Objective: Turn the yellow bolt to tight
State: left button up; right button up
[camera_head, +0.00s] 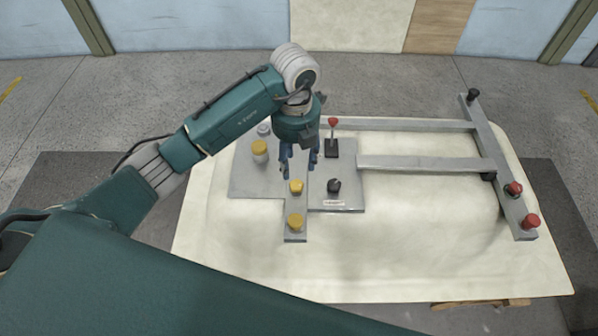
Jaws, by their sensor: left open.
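Several yellow knob-like parts sit on the grey metal fixture (250,182); I cannot tell which is the yellow bolt meant. One yellow knob (296,187) is on the narrow arm of the fixture, another yellow knob (295,220) is at that arm's near end, and a larger yellow-topped one (260,147) stands to the left. My left gripper (299,165) points down with its blue fingers apart and empty, above and just behind the middle yellow knob. No contact with it shows. My right gripper is out of view.
The fixture lies on a cream bathtub shell (400,265). A red-topped lever (332,128) and a black knob (334,187) stand close right of my gripper. A grey bar frame (430,163) with red knobs (530,221) extends right.

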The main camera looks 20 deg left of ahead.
aim_at(296, 184)
pick_arm(q)
notch_tip(296, 184, down, 9)
jog(key=shift+f+p, duration=0.1)
jog(key=shift+p, duration=0.95)
jog(key=c, duration=1.2)
jog(key=shift+o, duration=0.2)
